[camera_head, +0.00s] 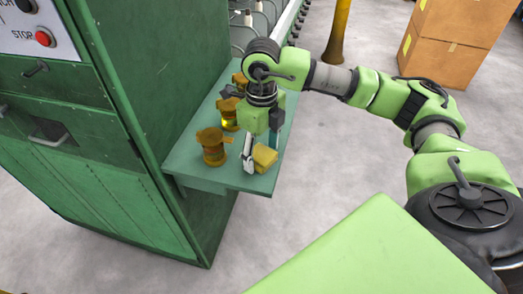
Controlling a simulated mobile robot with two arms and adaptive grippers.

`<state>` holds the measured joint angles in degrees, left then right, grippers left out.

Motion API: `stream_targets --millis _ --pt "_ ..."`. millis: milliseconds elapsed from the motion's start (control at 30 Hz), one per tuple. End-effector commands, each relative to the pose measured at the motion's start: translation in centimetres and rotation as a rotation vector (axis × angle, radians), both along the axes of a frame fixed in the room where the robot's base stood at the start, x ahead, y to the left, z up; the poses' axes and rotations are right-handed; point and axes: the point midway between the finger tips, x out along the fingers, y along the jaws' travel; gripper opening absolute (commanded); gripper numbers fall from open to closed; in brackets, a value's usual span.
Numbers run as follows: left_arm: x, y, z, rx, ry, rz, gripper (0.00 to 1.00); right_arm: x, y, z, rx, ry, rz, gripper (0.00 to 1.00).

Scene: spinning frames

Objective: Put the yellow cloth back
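The yellow cloth (265,158), a small folded block, lies on the green shelf (216,178) near its front right corner. My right gripper (260,152) points down over the shelf, right at the cloth. Its fingers are spread apart, one at the left of the cloth and one behind it to the right. I cannot tell whether either finger touches the cloth. My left gripper is not in view.
Several amber-brown spools or jars stand on the shelf, the nearest one (213,147) left of the gripper. A green machine cabinet (160,75) adjoins the shelf on the left. Cardboard boxes (455,40) and a yellow post (338,30) stand behind. Grey floor is clear.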

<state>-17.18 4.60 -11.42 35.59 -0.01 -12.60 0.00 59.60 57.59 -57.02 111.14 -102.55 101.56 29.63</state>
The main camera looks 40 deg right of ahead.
Motion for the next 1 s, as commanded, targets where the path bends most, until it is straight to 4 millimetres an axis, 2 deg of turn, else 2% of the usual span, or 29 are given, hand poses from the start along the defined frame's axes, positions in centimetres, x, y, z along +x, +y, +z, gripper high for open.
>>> stream_targets --millis 267,367,433,567,800,1000 --pt "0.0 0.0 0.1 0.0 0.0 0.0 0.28 0.0 0.0 0.1 0.0 0.0 0.0 0.61" --pt "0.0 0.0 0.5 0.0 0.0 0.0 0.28 0.0 0.0 0.5 0.0 0.0 0.0 0.61" --pt "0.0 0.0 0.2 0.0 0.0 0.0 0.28 0.1 0.1 1.0 0.002 -0.003 0.0 0.61" --pt "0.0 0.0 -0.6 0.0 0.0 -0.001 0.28 0.2 0.1 3.5 0.002 -0.007 0.001 0.61" --pt "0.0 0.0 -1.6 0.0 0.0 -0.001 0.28 0.2 0.1 9.2 0.001 -0.006 0.001 0.61" --pt "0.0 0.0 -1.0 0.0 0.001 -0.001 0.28 0.1 0.0 11.7 -0.001 -0.003 -0.001 0.61"
